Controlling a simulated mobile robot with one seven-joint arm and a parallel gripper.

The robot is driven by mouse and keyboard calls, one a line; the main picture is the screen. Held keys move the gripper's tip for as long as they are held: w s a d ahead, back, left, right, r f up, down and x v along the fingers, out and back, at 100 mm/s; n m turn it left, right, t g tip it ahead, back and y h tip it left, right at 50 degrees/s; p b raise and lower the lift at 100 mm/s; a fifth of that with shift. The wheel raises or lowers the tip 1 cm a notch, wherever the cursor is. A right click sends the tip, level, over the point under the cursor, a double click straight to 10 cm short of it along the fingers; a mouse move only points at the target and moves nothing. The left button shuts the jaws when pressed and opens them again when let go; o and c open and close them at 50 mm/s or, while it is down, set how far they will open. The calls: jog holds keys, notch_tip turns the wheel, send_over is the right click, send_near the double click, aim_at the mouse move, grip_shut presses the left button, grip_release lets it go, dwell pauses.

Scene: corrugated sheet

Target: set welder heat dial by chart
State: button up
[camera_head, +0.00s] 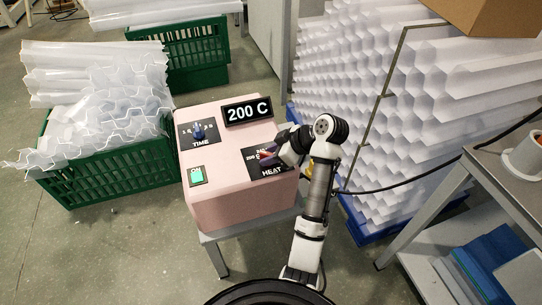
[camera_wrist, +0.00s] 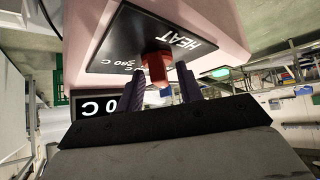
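The pink welder (camera_head: 240,200) stands on a grey stand. Its black HEAT panel (camera_head: 273,172) on the top right carries the heat dial, largely hidden by my arm in the head view. The wrist view shows the dial's red knob (camera_wrist: 156,68) beside the upside-down word HEAT, with temperature marks partly hidden. My gripper (camera_wrist: 163,90) is at the knob, one dark finger on each side. The fingers are apart, with a gap visible to the right of the knob. A black display (camera_head: 248,111) reads 200 C. No chart is recognisable in view.
The TIME panel (camera_head: 199,135) with a blue knob and a lit green switch (camera_head: 197,175) are also on the welder. Green crates (camera_head: 105,175) of clear sheets stand left. Stacked white corrugated sheets (camera_head: 400,90) rise at right, near a metal table (camera_head: 505,175).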

grip_shut()
dwell(0.3)
